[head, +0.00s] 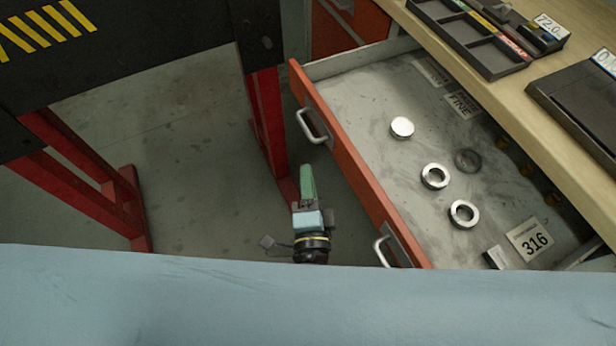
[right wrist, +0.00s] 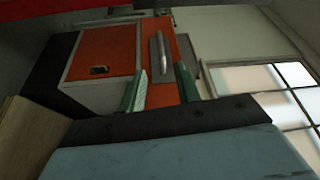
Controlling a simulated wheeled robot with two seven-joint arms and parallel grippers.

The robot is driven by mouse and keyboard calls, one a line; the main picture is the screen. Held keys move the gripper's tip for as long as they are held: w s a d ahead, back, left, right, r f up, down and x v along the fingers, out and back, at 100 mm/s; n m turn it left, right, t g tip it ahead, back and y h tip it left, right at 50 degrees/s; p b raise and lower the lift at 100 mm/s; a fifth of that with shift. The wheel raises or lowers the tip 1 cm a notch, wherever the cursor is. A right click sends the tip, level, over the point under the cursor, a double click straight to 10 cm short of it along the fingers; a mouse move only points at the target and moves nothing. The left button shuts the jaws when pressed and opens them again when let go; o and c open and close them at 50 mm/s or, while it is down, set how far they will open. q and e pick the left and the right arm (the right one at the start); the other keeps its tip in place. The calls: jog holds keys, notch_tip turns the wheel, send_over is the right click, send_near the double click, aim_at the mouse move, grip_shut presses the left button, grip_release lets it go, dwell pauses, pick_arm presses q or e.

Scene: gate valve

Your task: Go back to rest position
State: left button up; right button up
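My right gripper (head: 307,185) has green fingers and hangs over the floor, left of the open drawer's orange front. In the right wrist view its two green fingers (right wrist: 160,88) stand apart with nothing held between them. The orange drawer front (head: 350,155) has metal handles (head: 313,126) and appears clear of the gripper. In the right wrist view an orange front with a handle (right wrist: 159,56) shows beyond the fingers. My left gripper is in neither view.
The open drawer (head: 365,90) holds a metal disc (head: 402,127), bright rings (head: 435,176) and a dark round piece (head: 467,160). A wooden bench top (head: 500,100) with a black tray (head: 470,35) is right. A red-legged black stand (head: 265,120) is left. Bare floor (head: 200,140) lies between.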

dwell(0.3)
jog(key=shift+f, duration=0.1)
jog(key=s+d+f+n+g+y, duration=0.1)
jog(key=s+d+f+n+g, duration=0.25)
jog(key=f, duration=0.45)
jog(key=s+d+f+n+g, duration=0.2)
jog(key=s+f+n, duration=0.15)
jog(key=f, duration=0.55)
jog(key=s+d+f+n+g+y, duration=0.1)
jog(key=s+d+f+n+g, duration=0.2)
jog(key=f, duration=0.5)
jog(key=s+d+f+n+g+h, duration=0.2)
jog(key=s+d+f+n+g, duration=0.1)
jog(key=s+d+f, duration=0.4)
jog(key=s+d+f+n+g+h, duration=0.2)
jog(key=s+d+f+n+g, duration=0.2)
jog(key=s+d, duration=0.9)
notch_tip(320, 180, down, 4)
jog(key=shift+s+r+g, duration=0.15)
jog(key=shift+s+g, duration=0.85)
jog(key=shift+g, duration=0.05)
